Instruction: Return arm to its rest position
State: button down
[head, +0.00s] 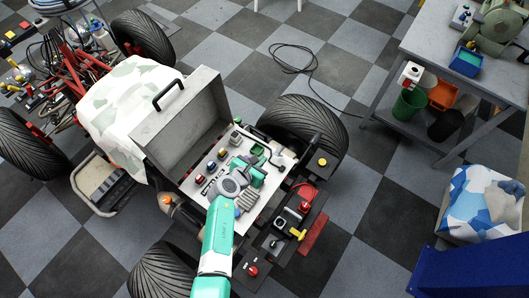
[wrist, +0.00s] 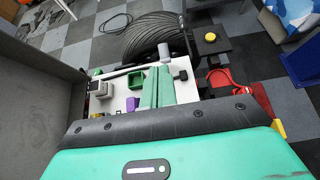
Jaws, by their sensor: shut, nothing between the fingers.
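My teal and white arm (head: 217,245) reaches up from the bottom of the head view to the open panel of the stripped quad. My gripper (head: 257,172) is above the white panel (head: 205,190), with its green fingers side by side. In the wrist view, the gripper (wrist: 158,76) shows its two green fingers together with nothing between them. Part of the panel (wrist: 118,103) shows beneath, and my gripper hides some of it. Whether the fingers touch anything on the panel I cannot tell.
The raised grey lid (head: 185,125) with a black handle stands left of my gripper. Small parts, including a green box (wrist: 135,81), sit on the panel. A black tyre (head: 305,130) is behind right, and a black tray (head: 290,225) with red and yellow parts is to the right.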

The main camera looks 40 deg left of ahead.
jog(key=shift+s+r, duration=0.1)
jog(key=shift+s, duration=0.05)
